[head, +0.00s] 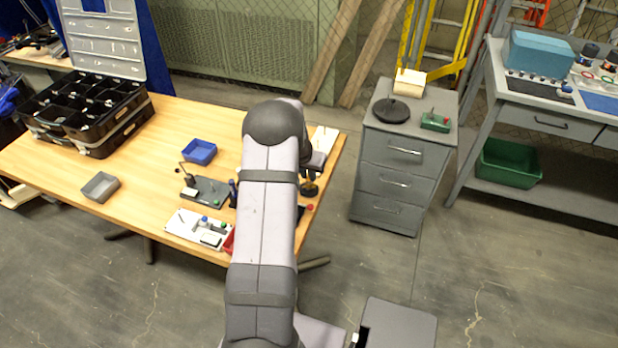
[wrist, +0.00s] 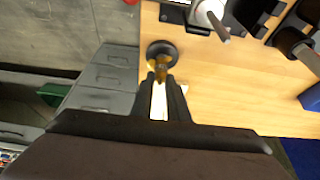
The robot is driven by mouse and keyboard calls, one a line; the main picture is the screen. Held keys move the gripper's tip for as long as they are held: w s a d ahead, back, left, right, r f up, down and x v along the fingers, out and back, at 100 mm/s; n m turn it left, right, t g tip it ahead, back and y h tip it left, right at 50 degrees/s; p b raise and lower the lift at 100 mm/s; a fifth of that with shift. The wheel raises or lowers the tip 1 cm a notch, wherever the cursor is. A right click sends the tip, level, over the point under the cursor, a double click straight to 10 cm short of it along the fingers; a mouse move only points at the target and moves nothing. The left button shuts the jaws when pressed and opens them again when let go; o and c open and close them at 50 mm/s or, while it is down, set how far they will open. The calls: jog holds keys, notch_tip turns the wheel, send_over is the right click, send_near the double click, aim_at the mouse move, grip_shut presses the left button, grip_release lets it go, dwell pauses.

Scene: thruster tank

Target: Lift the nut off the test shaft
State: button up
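In the wrist view, a dark round base (wrist: 161,52) stands near the table edge. A small brass-coloured piece (wrist: 160,70) shows in front of it, and I cannot separate nut from test shaft there. My gripper (wrist: 160,79) points at it, one dark finger on each side of the brass piece. A narrow gap shows between the fingers. I cannot tell whether they touch the piece. In the head view, the dark round base (head: 310,188) shows just right of my arm. My arm covers much of that spot, and my fingertips are hard to make out there.
On the wooden table (head: 150,140) are a blue bin (head: 199,151), a grey bin (head: 101,187), a dark fixture plate (head: 207,190) and a white tray (head: 190,226) with small parts. A grey drawer cabinet (head: 400,165) stands to the right, across a floor gap.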

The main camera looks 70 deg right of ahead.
grip_shut()
jog(key=shift+r, duration=0.1)
notch_tip(320, 180, up, 10)
jog(key=b, duration=0.2)
dwell(0.5)
